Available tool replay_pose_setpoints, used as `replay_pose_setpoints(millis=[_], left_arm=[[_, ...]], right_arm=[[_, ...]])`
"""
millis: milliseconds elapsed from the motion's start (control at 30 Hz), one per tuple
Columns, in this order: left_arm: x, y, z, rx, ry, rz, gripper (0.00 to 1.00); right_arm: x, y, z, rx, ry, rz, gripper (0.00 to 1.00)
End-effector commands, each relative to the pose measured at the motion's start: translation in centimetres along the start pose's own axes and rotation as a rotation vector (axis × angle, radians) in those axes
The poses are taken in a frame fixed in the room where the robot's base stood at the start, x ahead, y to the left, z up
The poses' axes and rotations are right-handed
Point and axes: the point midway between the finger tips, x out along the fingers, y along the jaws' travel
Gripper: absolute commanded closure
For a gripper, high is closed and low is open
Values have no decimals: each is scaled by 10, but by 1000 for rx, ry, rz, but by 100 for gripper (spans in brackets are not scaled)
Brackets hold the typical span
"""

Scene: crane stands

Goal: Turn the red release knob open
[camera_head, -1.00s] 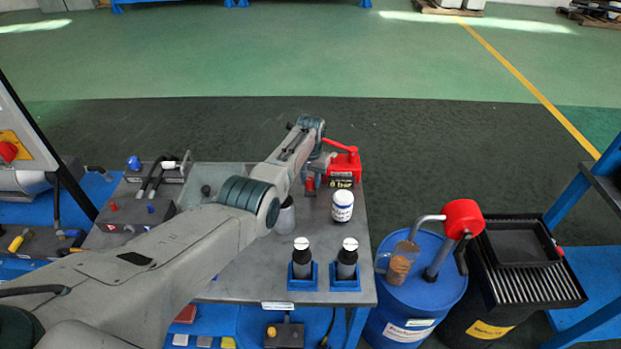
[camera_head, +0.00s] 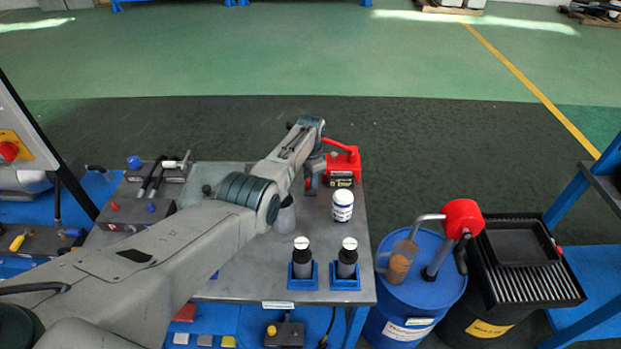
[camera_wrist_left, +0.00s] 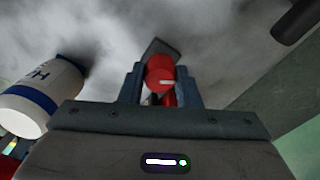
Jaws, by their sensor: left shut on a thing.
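The red release knob (camera_wrist_left: 160,72) shows in the left wrist view between the two fingers of my left gripper (camera_wrist_left: 161,85), with a light mark on its face. The fingers are shut on it. In the head view my left gripper (camera_head: 313,182) reaches down beside the red unit (camera_head: 343,163) at the back right of the table and mostly hides the knob. The red unit has a handle and a dark display with yellow digits, too small to read surely. My right gripper is not in view.
A white bottle with a blue band (camera_head: 343,207) stands close to the right of my left gripper; it also shows in the left wrist view (camera_wrist_left: 38,95). Two dark cylinders (camera_head: 347,262) stand in blue holders near the table's front edge. A blue drum (camera_head: 440,290) is right of the table.

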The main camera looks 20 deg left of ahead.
Motion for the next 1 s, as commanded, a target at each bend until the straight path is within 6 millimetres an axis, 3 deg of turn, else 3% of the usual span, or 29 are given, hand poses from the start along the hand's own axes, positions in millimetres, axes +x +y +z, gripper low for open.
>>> replay_pose_setpoints(millis=[567, 600, 667, 1000], left_arm=[[-1, -1, -1, 29, 2, -2, 93], [-1, -1, -1, 29, 2, -2, 62], [-1, 0, -1, 29, 2, -1, 50], [-2, 0, 0, 29, 1, -1, 48]], right_arm=[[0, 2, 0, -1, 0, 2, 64], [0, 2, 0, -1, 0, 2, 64], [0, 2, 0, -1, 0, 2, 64], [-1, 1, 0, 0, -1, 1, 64]])
